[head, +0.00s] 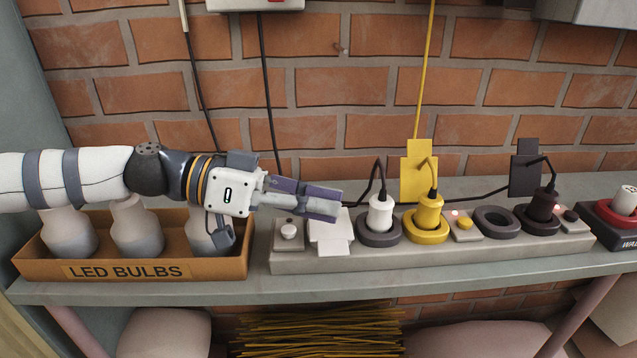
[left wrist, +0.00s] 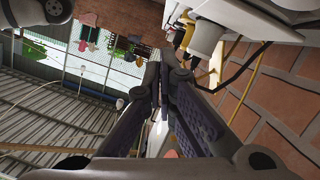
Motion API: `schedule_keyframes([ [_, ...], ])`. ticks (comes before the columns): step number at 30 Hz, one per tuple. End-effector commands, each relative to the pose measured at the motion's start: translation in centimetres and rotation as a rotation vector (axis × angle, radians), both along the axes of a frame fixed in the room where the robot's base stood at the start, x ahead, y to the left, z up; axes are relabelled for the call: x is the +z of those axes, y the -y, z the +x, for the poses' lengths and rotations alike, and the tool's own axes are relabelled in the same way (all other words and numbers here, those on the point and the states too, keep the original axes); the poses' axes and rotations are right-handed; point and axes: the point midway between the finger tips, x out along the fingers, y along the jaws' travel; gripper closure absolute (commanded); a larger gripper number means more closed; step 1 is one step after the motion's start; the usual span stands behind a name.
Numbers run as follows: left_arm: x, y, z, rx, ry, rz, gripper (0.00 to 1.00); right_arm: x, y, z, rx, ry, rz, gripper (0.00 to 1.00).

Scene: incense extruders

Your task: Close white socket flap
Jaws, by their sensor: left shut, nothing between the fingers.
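The white flap (head: 331,237) lies low over the grey power strip (head: 460,250), between a white button (head: 289,231) and a white plug (head: 381,213). Its upper part is hidden behind my left gripper's fingers, and I cannot tell whether it lies fully flat. My left gripper (head: 340,204) is shut and empty, reaching in from the left with its fingertips just above the flap; I cannot tell whether they touch it. In the left wrist view, its fingers (left wrist: 160,85) come together. My right gripper is not in view.
A yellow plug (head: 428,214) and black plug (head: 543,207) sit farther right, with a raised yellow flap (head: 418,165) and raised black flap (head: 525,172) behind them. Cables hang along the brick wall. A cardboard box (head: 130,270) of bulbs stands below my left arm.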

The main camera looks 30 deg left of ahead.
Motion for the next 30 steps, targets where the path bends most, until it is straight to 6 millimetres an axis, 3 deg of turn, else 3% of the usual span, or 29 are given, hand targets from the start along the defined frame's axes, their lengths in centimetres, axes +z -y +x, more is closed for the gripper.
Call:
schedule_keyframes([
  [5,-1.7,0.5,-0.9,0.000,0.115,0.071,1.00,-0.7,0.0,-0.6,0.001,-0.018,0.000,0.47],
  [12,-3.1,0.9,-1.5,0.000,0.111,0.070,1.00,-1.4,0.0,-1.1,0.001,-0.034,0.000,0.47],
  [30,-4.1,1.1,-1.8,0.001,0.111,0.068,1.00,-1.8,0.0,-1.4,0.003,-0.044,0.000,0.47],
])
